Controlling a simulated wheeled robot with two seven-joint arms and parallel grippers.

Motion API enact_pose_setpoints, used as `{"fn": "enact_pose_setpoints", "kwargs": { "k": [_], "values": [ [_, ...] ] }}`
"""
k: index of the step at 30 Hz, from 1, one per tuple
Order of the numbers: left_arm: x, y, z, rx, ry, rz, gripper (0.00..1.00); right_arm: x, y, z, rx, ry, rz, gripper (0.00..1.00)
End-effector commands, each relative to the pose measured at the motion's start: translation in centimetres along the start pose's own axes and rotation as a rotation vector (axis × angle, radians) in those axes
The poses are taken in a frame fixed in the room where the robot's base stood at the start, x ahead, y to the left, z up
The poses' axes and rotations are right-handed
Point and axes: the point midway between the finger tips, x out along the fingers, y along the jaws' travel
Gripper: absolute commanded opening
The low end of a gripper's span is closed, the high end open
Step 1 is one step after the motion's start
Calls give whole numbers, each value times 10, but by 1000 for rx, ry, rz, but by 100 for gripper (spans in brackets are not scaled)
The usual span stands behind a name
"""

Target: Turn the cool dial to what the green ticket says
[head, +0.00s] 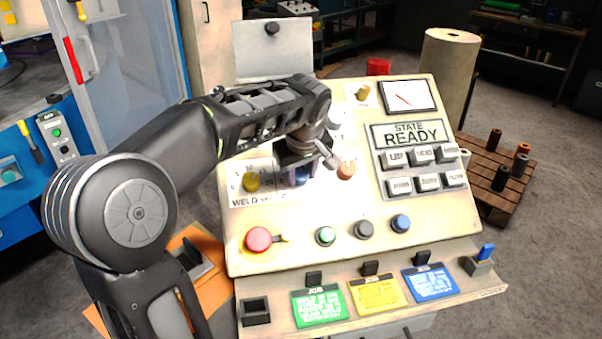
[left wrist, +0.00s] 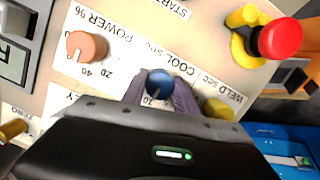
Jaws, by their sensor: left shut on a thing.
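The cool dial is a blue knob (left wrist: 160,82) on the cream panel, labelled "COOL sec" in the left wrist view. In the head view the blue knob (head: 302,176) shows only partly under my left gripper (head: 303,166). My left gripper is shut on the blue knob, with one finger on each side of it in the left wrist view. Its pointer and most of its scale are hidden. The green ticket (head: 319,306) lies on the ledge below the panel, at the left of the ticket row. Its small writing is too blurred to read. My right gripper is not in view.
The yellow weld knob (head: 251,182) and the orange power knob (head: 346,170) flank the blue knob closely. A red button (head: 258,239) and small coloured buttons sit below. A yellow ticket (head: 376,294) and a blue ticket (head: 433,283) lie right of the green one.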

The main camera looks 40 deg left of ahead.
Motion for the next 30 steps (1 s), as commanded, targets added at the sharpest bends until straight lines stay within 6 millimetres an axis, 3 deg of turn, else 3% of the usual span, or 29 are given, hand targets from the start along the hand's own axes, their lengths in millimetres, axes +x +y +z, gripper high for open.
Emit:
{"fn": "enact_pose_setpoints", "kwargs": {
  "k": [4,17,30],
  "values": [
    [0,0,0,0,0,0,0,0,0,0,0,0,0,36],
    [0,1,0,40,0,-7,0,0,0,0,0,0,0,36],
    [-1,1,0,306,0,-61,0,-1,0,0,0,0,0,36]
  ]
}}
